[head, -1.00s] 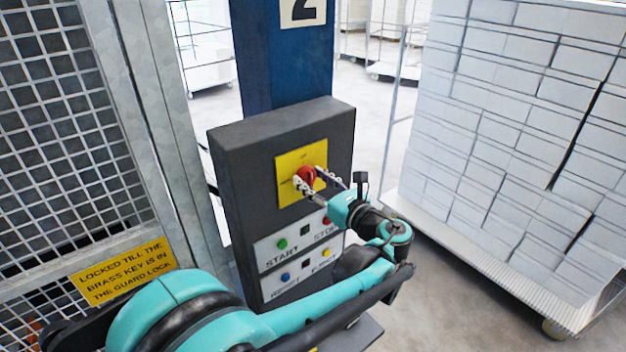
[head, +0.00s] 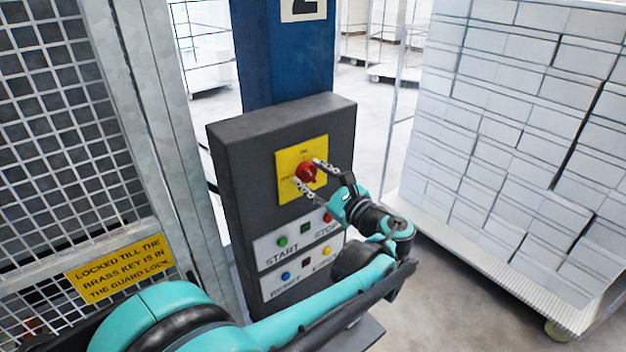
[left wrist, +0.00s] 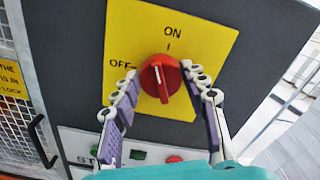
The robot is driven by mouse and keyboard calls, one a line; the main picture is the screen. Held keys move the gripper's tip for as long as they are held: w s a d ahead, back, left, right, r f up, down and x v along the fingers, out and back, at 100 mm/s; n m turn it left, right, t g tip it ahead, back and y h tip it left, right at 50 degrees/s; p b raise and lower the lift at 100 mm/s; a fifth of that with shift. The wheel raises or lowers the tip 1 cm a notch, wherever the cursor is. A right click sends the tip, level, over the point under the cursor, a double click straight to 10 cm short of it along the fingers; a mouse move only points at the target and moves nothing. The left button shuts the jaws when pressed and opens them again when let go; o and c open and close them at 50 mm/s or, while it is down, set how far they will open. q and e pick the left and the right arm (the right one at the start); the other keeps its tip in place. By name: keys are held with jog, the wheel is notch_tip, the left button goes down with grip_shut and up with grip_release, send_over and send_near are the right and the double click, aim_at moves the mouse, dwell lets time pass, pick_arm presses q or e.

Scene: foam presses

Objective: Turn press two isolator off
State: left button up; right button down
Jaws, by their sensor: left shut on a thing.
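The press two isolator is a round red knob (head: 306,173) on a yellow plate (head: 289,160) on a dark grey control box. The left wrist view shows the knob (left wrist: 160,77) with ON marked above it and OFF to its left. Its white line stands nearly upright, its top leaning slightly left of the ON mark. My left gripper (head: 307,172) has its fingers on either side of the knob, shut on it; the fingertips also show in the left wrist view (left wrist: 158,70). My right gripper is not in view.
Below the plate are START (head: 282,241) and STOP buttons, with another button row beneath. A mesh guard (head: 70,130) with a yellow brass-key sign (head: 119,267) stands at left. A pallet of white stacks (head: 520,130) stands at right, with open floor between.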

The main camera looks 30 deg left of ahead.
pick_arm(q)
jog(key=n+b, duration=0.1)
jog(key=n, duration=0.5)
jog(key=shift+s+f+n+b, duration=0.1)
jog(key=shift+n+b, duration=0.2)
jog(key=shift+b, duration=0.1)
jog(key=n+b, duration=0.1)
jog(key=n, duration=0.5)
jog(key=shift+f, duration=0.1)
jog(key=o, duration=1.2)
jog(key=shift+c, duration=0.2)
jog(key=v, duration=1.2)
